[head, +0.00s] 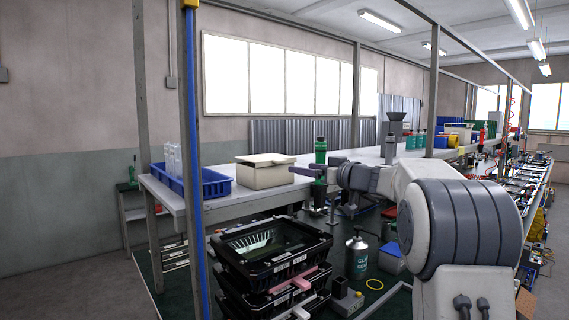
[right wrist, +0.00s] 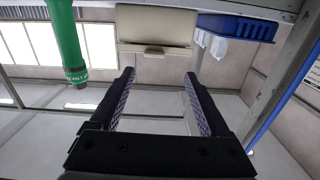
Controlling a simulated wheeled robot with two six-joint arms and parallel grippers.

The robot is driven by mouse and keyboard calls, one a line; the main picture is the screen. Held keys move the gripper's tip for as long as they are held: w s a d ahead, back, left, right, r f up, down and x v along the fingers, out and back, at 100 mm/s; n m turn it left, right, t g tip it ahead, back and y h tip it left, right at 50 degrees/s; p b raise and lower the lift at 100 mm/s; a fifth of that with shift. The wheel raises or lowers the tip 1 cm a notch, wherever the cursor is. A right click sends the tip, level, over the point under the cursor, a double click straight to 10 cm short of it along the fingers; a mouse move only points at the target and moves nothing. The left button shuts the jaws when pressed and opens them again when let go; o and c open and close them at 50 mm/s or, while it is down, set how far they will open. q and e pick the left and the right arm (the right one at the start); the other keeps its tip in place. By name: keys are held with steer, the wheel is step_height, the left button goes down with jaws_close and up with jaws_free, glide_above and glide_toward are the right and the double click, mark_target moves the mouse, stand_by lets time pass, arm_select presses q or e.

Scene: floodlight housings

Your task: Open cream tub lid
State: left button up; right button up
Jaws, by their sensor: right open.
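The cream tub (head: 262,176) stands upright on the upper shelf, left of my right gripper (head: 300,171). Its lid (head: 266,159) lies across the top and appears shut. In the right wrist view, where the scene looks upside down, the tub (right wrist: 155,22) shows at the top, beyond my right gripper (right wrist: 160,75). The lid (right wrist: 154,49) faces the gap between the fingers, with a small dark mark at its edge. The fingers are spread, empty and apart from the tub. My left gripper is out of view.
A blue tray (head: 215,184) with white bottles (head: 172,160) stands left of the tub. A green bottle (head: 320,151) stands close to the right gripper. Below the shelf are stacked black housings (head: 268,250) and a dark canister (head: 357,258). A blue post (head: 193,110) rises in front.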

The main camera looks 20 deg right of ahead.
mark_target(283, 161)
steer(key=p+x, duration=0.2)
steer(key=x, duration=0.1)
steer(key=p+x, duration=0.2)
steer(key=x, duration=0.1)
steer(key=d+p+x, duration=0.1)
steer(key=p+x, duration=0.2)
steer(key=x, duration=0.1)
steer(key=shift+w+r, duration=0.3)
steer(key=shift+r, duration=0.05)
jaws_close()
stand_by(1.0)
